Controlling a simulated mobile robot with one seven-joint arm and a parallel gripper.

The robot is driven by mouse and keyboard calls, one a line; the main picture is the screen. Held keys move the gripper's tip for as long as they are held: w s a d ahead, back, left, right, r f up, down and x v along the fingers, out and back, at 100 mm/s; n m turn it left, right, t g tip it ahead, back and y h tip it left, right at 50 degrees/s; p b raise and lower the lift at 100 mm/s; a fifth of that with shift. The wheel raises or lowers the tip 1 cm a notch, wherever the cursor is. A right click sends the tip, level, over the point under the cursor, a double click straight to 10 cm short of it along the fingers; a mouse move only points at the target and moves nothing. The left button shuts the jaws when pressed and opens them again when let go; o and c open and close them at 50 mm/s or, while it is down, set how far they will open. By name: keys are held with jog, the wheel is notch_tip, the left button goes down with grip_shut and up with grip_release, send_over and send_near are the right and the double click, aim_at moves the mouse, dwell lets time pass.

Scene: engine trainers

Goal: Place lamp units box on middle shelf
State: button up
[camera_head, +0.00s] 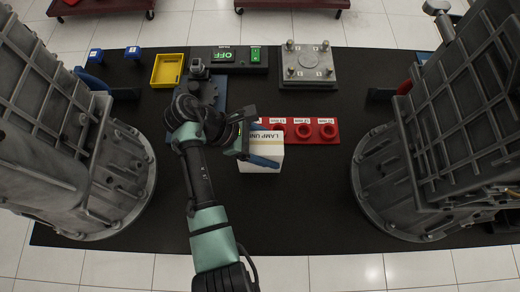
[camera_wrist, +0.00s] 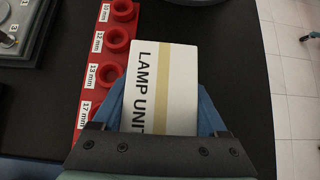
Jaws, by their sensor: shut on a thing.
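The lamp units box (camera_head: 262,158) is a small white box with a tan stripe and black "LAMP UNI…" lettering. My gripper (camera_head: 257,146) is shut on it, with a blue finger on either side. In the wrist view the box (camera_wrist: 160,88) sits between the blue fingers of my gripper (camera_wrist: 163,110), its lettered face towards the camera. The box is over the black table, in front of the red socket holder; I cannot tell whether it touches the table. No middle shelf can be made out in either view.
Large grey engine housings stand at left (camera_head: 70,130) and right (camera_head: 450,130). The red socket holder (camera_head: 330,137) lies just behind the box. Behind are a yellow tray (camera_head: 155,83), a green-lit OFF switch box (camera_head: 222,67) and a metal plate fixture (camera_head: 307,82). The front table strip is clear.

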grip_shut()
notch_tip(320, 180, up, 10)
jog(key=p, duration=0.2)
jog(key=shift+p, duration=0.4)
